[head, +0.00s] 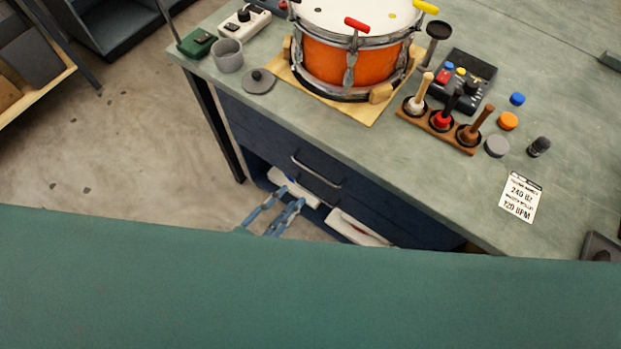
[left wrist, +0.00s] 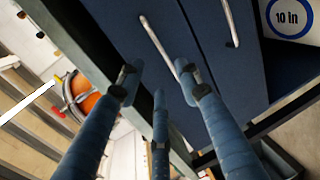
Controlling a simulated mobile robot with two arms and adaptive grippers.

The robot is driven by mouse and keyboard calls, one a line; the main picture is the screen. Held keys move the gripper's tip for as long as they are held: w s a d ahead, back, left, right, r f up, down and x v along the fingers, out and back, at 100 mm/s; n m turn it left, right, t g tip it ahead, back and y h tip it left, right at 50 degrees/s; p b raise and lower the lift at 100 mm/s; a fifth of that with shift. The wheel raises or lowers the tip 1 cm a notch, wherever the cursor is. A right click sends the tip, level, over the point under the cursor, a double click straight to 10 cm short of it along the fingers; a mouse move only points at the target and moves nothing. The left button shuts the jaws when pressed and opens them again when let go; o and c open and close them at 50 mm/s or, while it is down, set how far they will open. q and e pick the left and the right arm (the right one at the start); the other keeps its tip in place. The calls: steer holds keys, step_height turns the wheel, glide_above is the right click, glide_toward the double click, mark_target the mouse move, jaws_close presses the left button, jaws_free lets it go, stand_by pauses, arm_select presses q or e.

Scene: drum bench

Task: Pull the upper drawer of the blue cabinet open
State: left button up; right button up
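The dark blue cabinet (head: 265,125) sits under the workbench top. The upper drawer's silver bar handle (head: 318,172) shows on its front, and the drawer looks closed. In the left wrist view this handle (left wrist: 156,44) is a slanted bar nearer the bench top, and the lower handle (left wrist: 229,20) is to its right. My left gripper (head: 278,211) is in front of the cabinet, its blue fingers pointing at the handle. In the wrist view the fingers (left wrist: 158,82) are spread apart, with nothing between them. One fingertip is near the handle's end; contact cannot be told. My right gripper is out of view.
An orange drum (head: 345,67) stands on the bench top (head: 390,160) above the cabinet. Mallets in a wooden holder (head: 438,124), colored caps and a printed card (head: 521,197) lie to its right. A dark bench leg (head: 216,130) stands left of the cabinet. Open floor (head: 120,150) lies further left.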

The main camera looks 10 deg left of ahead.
mark_target(315, 174)
arm_select(q)
steer(key=b+x, duration=0.2)
steer(key=x, duration=0.7)
steer(key=shift+w+d+f, duration=0.15)
steer(key=shift+w, duration=0.25)
jaws_close()
